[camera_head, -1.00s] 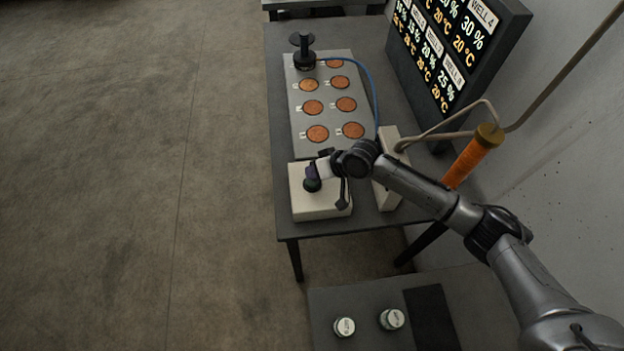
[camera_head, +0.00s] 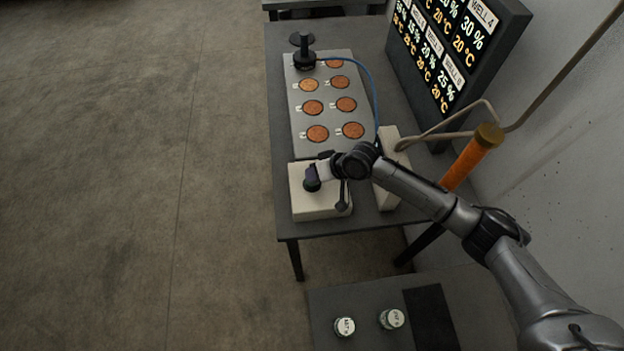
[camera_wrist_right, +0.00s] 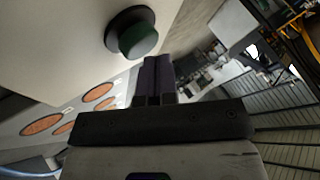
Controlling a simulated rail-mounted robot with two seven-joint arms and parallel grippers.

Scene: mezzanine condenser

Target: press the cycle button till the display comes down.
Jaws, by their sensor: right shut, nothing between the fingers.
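The cream control box (camera_head: 322,210) sits at the near end of the dark table, with a round dark green button in a black collar (camera_wrist_right: 132,33) on it. The black display (camera_head: 455,55) leans at the table's back right, lit with white percentages and yellow temperatures, partly cut off by the frame. My left gripper is out of view.
A grey plate (camera_head: 322,73) with several copper-coloured round wells and a black spool-shaped device (camera_head: 304,52) lies behind the box. A white block (camera_head: 388,196) and an orange cylinder (camera_head: 470,162) stand right. Two labelled jars (camera_head: 344,326) (camera_head: 391,318) are on a nearer surface.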

